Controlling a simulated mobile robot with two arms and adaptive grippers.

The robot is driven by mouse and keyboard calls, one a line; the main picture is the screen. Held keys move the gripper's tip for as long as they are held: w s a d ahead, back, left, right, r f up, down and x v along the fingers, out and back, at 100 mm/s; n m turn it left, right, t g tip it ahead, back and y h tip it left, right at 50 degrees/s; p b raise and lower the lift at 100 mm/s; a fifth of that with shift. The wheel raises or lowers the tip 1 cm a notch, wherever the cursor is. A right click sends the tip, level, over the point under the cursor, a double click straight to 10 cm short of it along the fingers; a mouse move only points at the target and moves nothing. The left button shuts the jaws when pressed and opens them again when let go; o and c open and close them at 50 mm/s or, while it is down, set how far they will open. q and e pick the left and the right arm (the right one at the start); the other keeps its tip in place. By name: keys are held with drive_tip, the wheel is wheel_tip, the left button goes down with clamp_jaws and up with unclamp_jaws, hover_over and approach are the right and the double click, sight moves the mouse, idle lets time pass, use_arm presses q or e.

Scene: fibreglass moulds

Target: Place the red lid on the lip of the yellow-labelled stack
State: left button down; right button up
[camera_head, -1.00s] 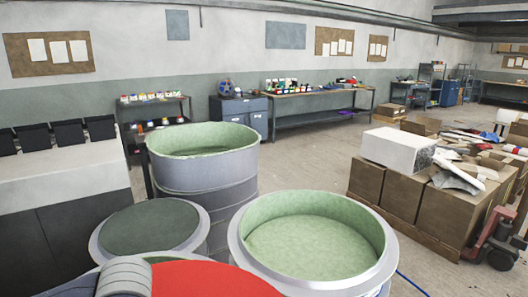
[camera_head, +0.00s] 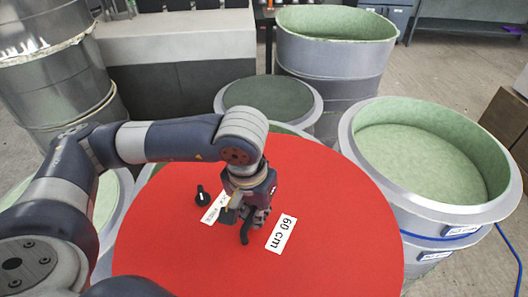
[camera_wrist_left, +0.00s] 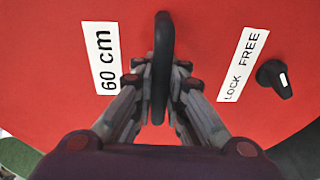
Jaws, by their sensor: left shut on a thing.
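The red lid (camera_head: 330,200) is a large flat disc with a "60 cm" label (camera_head: 281,234), a black knob (camera_head: 202,196) and a "LOCK FREE" label (camera_head: 215,208). My left gripper (camera_head: 247,225) is shut on the lid's black handle; the left wrist view shows both fingers (camera_wrist_left: 160,95) around the handle (camera_wrist_left: 163,60). The lid covers much of what lies below it, so I cannot tell whether it touches anything. No yellow label shows on any stack. My right gripper is not in view.
A grey stack with a green inside (camera_head: 430,160) and blue-marked labels stands close at the lid's right. Behind are a tall green-lined stack (camera_head: 335,60) and a dark-topped round mould (camera_head: 268,98). A tall metallic stack (camera_head: 55,80) stands at the left.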

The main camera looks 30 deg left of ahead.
use_arm(q)
drive_tip(key=n, duration=0.4)
drive_tip(key=w+n, duration=0.1)
drive_tip(key=n, duration=0.1)
drive_tip(key=shift+w+a+f+y, duration=0.1)
drive_tip(key=shift+a+f+y, duration=0.05)
drive_tip(key=shift+a+y, duration=0.15)
drive_tip(key=n, duration=0.4)
drive_tip(key=w+n, duration=0.1)
drive_tip(key=n, duration=0.1)
drive_tip(key=shift+a+f+g+y, duration=0.3)
drive_tip(key=shift+g, duration=0.1)
drive_tip(key=n, duration=0.6)
drive_tip(key=shift+w+a+f+n+g, duration=0.3)
drive_tip(key=shift+a, duration=0.05)
drive_tip(key=n, duration=0.5)
drive_tip(key=shift+w+a+f+n+g, duration=0.2)
drive_tip(key=shift+a+n+g, duration=0.1)
drive_tip(key=shift+g, duration=0.1)
